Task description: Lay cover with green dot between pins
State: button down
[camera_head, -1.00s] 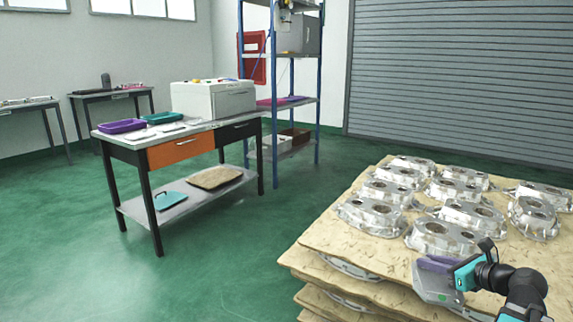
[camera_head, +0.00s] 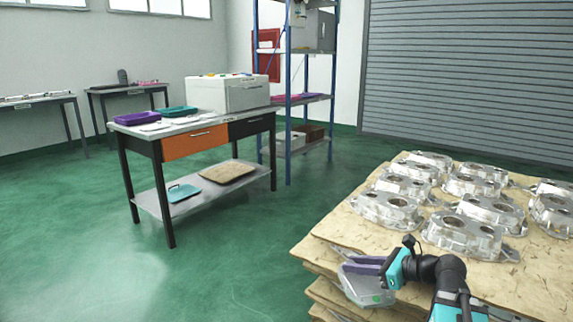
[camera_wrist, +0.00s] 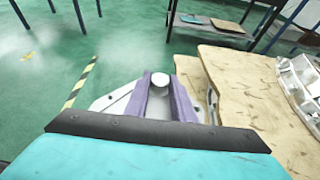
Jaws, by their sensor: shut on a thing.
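My gripper (camera_head: 362,265) has purple fingers and is shut on a grey metal cover. The cover (camera_head: 366,289) hangs at the near left edge of the pallet stack in the head view, with a small green dot on its lower right part. In the wrist view the gripper (camera_wrist: 161,92) has a round pale knob (camera_wrist: 160,79) between its fingers. The flat grey cover (camera_wrist: 110,103) spreads out below, partly hidden by the fingers, with green floor around it. I cannot make out any pins in either view.
Several aluminium castings (camera_head: 468,232) stand on the pallet stack's tan top sheet (camera_head: 330,228). A workbench (camera_head: 222,122) with trays and a white box stands at back left, before a blue-posted shelf (camera_head: 290,95). Green floor (camera_head: 240,245) between bench and pallet is clear.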

jog(key=shift+a+f+n+y, duration=0.15)
jog(key=shift+a+f, duration=0.05)
jog(key=shift+a, duration=0.45)
jog(key=shift+a+f+n+y, duration=0.15)
jog(key=shift+a, duration=0.45)
jog(key=shift+a+r, duration=0.15)
jog(key=shift+r, duration=0.2)
notch_tip(320, 180, up, 21)
jog(key=p, duration=2.9)
jog(key=shift+f, duration=0.2)
jog(key=shift+d, duration=0.2)
